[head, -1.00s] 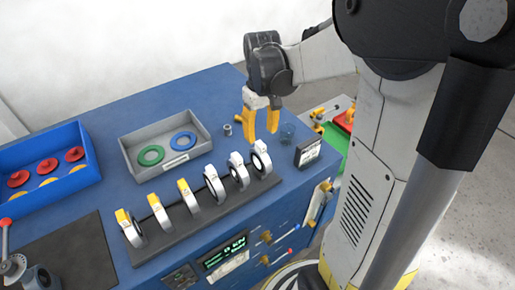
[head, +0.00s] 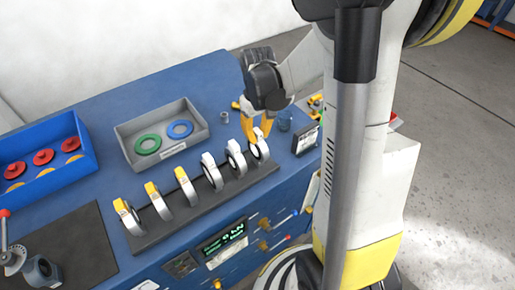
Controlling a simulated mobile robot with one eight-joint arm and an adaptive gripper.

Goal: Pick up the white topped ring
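Three white-topped rings stand upright in the right half of a dark rack (head: 200,208): one near the middle (head: 213,175), one to its right (head: 237,160), and one at the right end (head: 260,150). Three yellow-topped rings (head: 157,200) stand in the left half. My gripper (head: 257,130) has yellow fingers and points down at the right-end white-topped ring. The fingers are spread apart at the top of this ring and partly hide it. I cannot tell whether they touch it.
A grey tray (head: 122,137) with a green ring (head: 148,144) and a blue ring (head: 180,129) lies behind the rack. A blue bin (head: 84,142) with red and yellow parts is at left. A small metal part (head: 224,117) and a dark box (head: 306,138) are near my gripper.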

